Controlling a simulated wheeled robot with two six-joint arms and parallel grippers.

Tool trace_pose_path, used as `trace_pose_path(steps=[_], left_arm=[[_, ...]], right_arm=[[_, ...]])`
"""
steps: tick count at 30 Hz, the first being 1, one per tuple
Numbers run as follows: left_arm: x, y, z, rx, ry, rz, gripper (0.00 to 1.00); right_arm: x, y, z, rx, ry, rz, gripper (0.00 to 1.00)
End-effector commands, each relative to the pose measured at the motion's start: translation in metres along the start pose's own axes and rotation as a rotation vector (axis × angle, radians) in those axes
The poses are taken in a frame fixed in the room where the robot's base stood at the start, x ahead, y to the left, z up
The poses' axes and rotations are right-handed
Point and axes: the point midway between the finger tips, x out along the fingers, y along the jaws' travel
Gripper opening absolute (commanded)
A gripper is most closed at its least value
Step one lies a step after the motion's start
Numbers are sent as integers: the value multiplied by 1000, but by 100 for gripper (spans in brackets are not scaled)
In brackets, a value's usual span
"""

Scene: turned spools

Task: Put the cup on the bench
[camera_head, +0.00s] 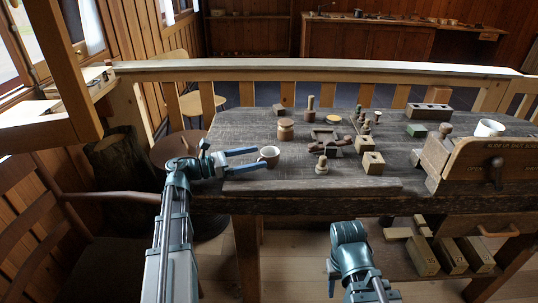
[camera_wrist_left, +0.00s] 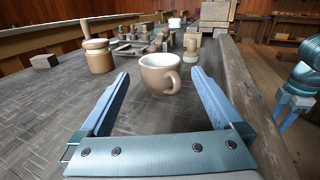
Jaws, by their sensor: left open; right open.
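A small tan cup (camera_head: 269,156) stands upright on the dark plank bench (camera_head: 300,176), near its front left. It also shows in the left wrist view (camera_wrist_left: 157,76), pale inside, handle toward the right finger. My left gripper (camera_head: 256,159) is open, its two blue fingers pointing at the cup on either side, with nothing held.
A lidded wooden jar (camera_head: 285,130), turned spools (camera_head: 322,164) and wooden blocks (camera_head: 373,163) stand beyond and right of the tan cup. A raised strip (camera_head: 312,186) runs along the front edge. The wooden box (camera_head: 485,160) fills the right end. Bare planks lie left of the jar.

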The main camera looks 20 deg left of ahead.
Motion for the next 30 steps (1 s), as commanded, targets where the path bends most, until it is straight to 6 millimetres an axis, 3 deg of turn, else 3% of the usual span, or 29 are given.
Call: trace_pose_path(steps=[3,9,25,30], left_arm=[[-19,0,0,0,0,3,100],[-34,0,0,0,0,1,100],[-36,0,0,0,0,0,100],[-36,-1,17,0,0,0,100]], right_arm=[[0,0,0,0,0,0,50],[0,0,0,0,0,0,50],[0,0,0,0,0,0,50],[-17,2,1,0,0,0,50]])
